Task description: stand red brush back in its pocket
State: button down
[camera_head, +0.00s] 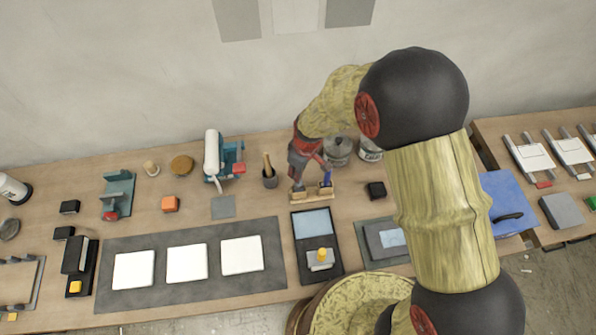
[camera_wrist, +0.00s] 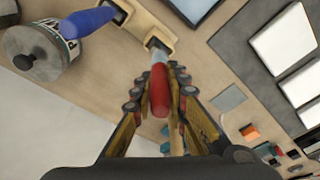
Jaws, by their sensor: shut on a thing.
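The red brush (camera_wrist: 160,92) is between the fingers of my gripper (camera_wrist: 160,88) in the wrist view, gripped by its red handle. Its pale metal part points at the wooden brush rack (camera_wrist: 146,24) and meets the rack at one pocket; I cannot tell how deep it sits. The blue brush (camera_wrist: 88,22) stands in another pocket of the rack. In the head view, my gripper (camera_head: 306,166) is just above the rack (camera_head: 312,194), beside the blue brush (camera_head: 328,178). The red brush is mostly hidden there by my gripper.
A metal can (camera_wrist: 40,48) stands close to the rack, next to the blue brush. A dark cup with a wooden handle (camera_head: 269,178) stands left of the rack, and a small black block (camera_head: 376,190) right of it. A dark tray (camera_head: 318,262) lies in front.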

jog(key=shift+f+b, duration=1.05)
jog(key=shift+f, duration=0.2)
